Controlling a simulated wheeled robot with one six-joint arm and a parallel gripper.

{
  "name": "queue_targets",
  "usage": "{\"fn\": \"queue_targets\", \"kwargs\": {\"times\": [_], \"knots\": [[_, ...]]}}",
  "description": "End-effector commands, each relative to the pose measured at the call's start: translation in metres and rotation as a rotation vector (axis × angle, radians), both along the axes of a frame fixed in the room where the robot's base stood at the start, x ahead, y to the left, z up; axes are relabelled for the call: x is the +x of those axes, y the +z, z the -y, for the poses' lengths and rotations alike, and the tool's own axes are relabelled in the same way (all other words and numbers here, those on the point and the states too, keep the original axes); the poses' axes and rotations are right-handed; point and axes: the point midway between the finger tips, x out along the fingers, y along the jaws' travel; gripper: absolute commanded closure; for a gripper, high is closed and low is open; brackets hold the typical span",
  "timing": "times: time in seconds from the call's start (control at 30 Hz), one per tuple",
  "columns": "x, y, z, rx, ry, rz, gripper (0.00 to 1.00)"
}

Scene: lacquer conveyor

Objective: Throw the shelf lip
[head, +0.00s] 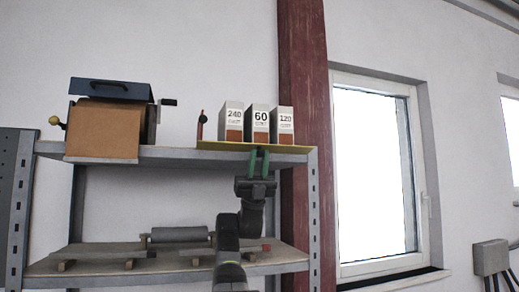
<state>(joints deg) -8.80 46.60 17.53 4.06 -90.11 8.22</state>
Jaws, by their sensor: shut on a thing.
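The shelf lip is a yellow strip (222,145) along the front right of the upper shelf, below the three boxes. It looks laid low, nearly level, with the boxes' fronts uncovered above it. My gripper (259,156) comes up from below in front of the shelf. Its green fingers are shut on the lip's front edge near the middle. The fingertips overlap the lip, so the exact contact is hard to see. A small red upright piece (202,122) stands at the lip's left end.
Boxes marked 240 (233,116), 60 (258,118) and 120 (283,119) stand above the lip. The lower shelf (290,256) holds a grey roller (178,234). A red column (305,110) stands right.

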Motion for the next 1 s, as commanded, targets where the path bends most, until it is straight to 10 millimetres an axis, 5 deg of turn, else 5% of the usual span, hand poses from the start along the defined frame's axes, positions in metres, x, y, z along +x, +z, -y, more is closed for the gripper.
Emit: {"fn": "queue_targets", "kwargs": {"times": [1.0], "knots": [[0.014,-0.008,-0.005,0.127,0.001,0.392,1.00]]}}
